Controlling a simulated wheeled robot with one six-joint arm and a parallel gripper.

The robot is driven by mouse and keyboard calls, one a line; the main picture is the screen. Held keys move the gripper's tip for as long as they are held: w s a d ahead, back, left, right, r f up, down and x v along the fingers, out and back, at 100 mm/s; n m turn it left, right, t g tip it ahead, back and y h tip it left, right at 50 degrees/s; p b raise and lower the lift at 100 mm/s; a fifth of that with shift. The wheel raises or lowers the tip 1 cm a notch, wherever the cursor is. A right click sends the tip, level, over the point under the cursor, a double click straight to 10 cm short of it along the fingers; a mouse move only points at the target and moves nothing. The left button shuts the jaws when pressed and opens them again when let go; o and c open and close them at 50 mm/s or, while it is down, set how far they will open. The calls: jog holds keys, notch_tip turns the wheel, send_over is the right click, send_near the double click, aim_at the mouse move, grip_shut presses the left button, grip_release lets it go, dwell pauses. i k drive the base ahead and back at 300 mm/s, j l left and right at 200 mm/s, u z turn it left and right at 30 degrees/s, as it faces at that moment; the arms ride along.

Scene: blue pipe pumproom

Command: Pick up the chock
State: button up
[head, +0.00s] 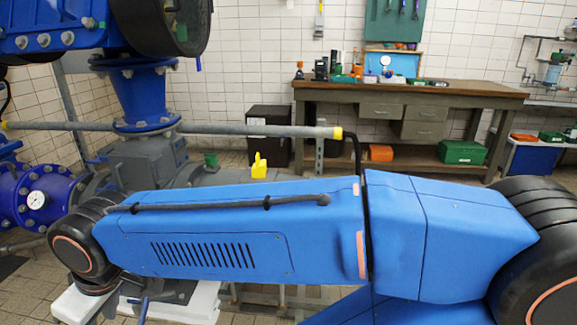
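I cannot pick out the chock for certain. A small yellow piece (259,165) shows just above the top edge of my blue arm, by the grey pipework. I cannot tell whether it is the chock or a fitting on the pipe. My arm lies across the lower half of the head view and hides much of the floor and whatever stands behind it. Its wrist end is at the lower left, over a white surface (196,300). My gripper's fingers do not show.
Blue flanged pipes (145,95) and a grey pump body (150,155) fill the left. A grey rail (240,130) runs across. A workbench (440,92) stands at the back, with an orange box (380,153) and green case (462,152) beneath.

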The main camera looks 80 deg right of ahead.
aim_at(258, 171)
jog(key=z, duration=2.1)
